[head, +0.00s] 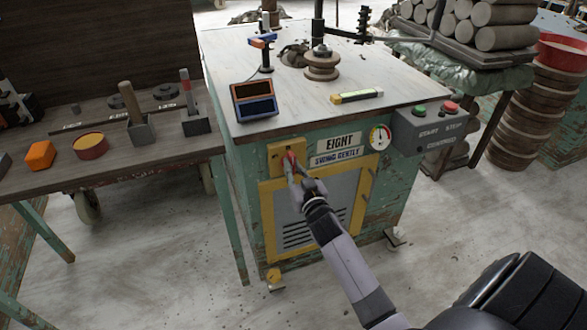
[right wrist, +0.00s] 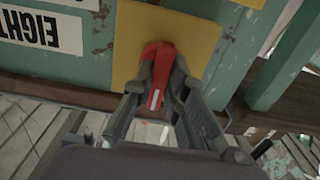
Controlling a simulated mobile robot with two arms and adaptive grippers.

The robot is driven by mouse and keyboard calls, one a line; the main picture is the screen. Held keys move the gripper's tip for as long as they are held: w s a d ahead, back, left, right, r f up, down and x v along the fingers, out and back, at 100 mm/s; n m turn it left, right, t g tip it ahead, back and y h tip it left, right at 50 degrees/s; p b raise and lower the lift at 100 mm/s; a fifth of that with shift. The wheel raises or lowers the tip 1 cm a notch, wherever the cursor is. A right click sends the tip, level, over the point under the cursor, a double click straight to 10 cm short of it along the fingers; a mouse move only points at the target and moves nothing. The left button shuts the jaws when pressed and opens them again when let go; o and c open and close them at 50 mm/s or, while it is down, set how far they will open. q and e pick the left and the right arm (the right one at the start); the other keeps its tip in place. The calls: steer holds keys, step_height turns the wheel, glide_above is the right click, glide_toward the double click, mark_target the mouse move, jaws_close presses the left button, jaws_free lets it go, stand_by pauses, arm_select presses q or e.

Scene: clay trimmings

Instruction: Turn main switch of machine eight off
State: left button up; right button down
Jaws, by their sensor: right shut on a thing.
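The machine (head: 380,190) is a green cabinet with worn paint and a label reading EIGHT (head: 340,142). Its main switch is a red handle (head: 290,157) on a yellow plate (head: 275,160) at the upper left of the front. My right gripper (head: 292,169) reaches up to it and is shut on the red handle. In the right wrist view the red handle (right wrist: 156,68) sits between the two fingers, in front of the yellow plate (right wrist: 193,25). The fingers hide part of the handle. My left gripper is not in view.
A control box (head: 430,128) with a green and a red button is at the machine's right. A gauge (head: 379,137) sits beside the labels. A wooden workbench (head: 90,148) with an orange block (head: 40,155) stands to the left.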

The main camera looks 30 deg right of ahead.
arm_select(q)
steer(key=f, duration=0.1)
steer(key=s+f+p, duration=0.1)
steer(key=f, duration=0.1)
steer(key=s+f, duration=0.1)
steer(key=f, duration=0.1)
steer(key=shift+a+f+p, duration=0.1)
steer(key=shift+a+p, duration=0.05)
steer(key=shift+p, duration=0.15)
arm_select(e)
steer(key=n, duration=1.7)
steer(key=shift+a+f+n, duration=0.1)
steer(key=shift+f+n, duration=0.05)
steer(key=shift+n, duration=0.25)
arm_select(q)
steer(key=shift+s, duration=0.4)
arm_select(e)
steer(key=shift+n, duration=0.3)
